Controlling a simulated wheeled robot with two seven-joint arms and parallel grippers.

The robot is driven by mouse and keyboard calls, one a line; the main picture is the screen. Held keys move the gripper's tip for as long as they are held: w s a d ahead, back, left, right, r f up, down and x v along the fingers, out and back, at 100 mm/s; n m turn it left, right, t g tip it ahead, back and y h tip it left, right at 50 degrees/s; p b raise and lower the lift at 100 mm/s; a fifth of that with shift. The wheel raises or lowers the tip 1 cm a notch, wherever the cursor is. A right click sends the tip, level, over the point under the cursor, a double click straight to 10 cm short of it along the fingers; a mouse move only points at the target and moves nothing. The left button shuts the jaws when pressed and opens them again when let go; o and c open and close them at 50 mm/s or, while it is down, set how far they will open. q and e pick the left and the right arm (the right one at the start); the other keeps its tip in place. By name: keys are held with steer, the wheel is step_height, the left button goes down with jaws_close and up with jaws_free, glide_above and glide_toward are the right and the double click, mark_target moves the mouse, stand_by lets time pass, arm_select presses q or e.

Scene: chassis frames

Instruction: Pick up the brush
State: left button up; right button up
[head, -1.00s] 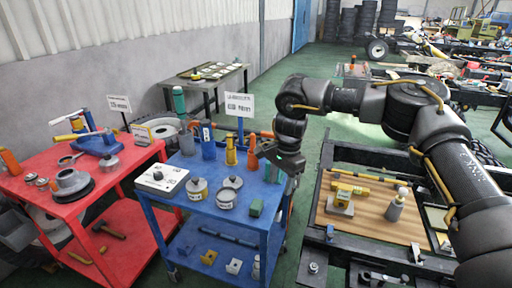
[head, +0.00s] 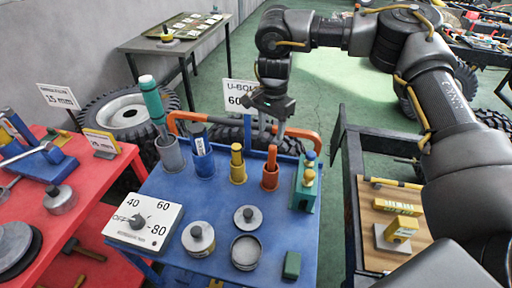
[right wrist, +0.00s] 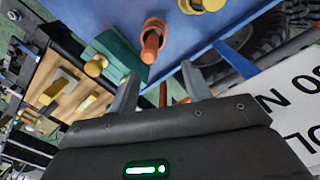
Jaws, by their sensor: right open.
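No bristles show, so I cannot tell for sure which upright tool is the brush. On the blue cart (head: 185,262) an orange handle (head: 271,157) stands in an orange holder at the back right; it also shows in the right wrist view (right wrist: 151,42). Beside it are a yellow tool (head: 237,160) in a yellow holder, a dark tool in a blue cup (head: 203,162) and a green-handled tool (head: 152,103) in a grey cup. My right gripper (head: 269,130) is open and empty, fingers down, just above and behind the orange handle, apart from it. My left gripper is out of view.
A green fixture (head: 305,188) stands right of the orange holder. A control box (head: 143,224) and round tins (head: 198,238) fill the cart's front. A sign (head: 238,93) and an orange rail (head: 310,136) stand behind. A red cart (head: 95,190) is left.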

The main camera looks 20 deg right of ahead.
mark_target(274, 146)
steer(key=f, duration=0.1)
steer(key=s+f, duration=0.1)
steer(key=f, duration=0.1)
steer(key=f+p, duration=0.1)
steer(key=shift+s+a+f, duration=0.15)
steer(key=shift+s+f, duration=0.2)
steer(key=shift+s, duration=0.05)
steer(key=shift+w+f, duration=0.3)
steer(key=shift+w, duration=0.15)
steer(key=shift+s+d+f+p, duration=0.3)
steer(key=shift+s+p, duration=0.15)
steer(key=shift+s, duration=0.1)
steer(key=f, duration=0.2)
steer(key=f+p, duration=0.1)
steer(key=shift+a+f, duration=0.25)
steer(key=shift+w+f, duration=0.15)
steer(key=shift+f, duration=0.15)
steer(key=shift+s+d+r, duration=0.1)
steer(key=shift+s, duration=0.1)
steer(key=shift+c, duration=0.6)
steer(key=shift+w, duration=0.1)
steer(key=c, duration=0.7)
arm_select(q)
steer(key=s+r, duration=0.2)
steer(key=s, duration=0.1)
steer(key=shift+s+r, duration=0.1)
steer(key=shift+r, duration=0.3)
arm_select(e)
jaws_close()
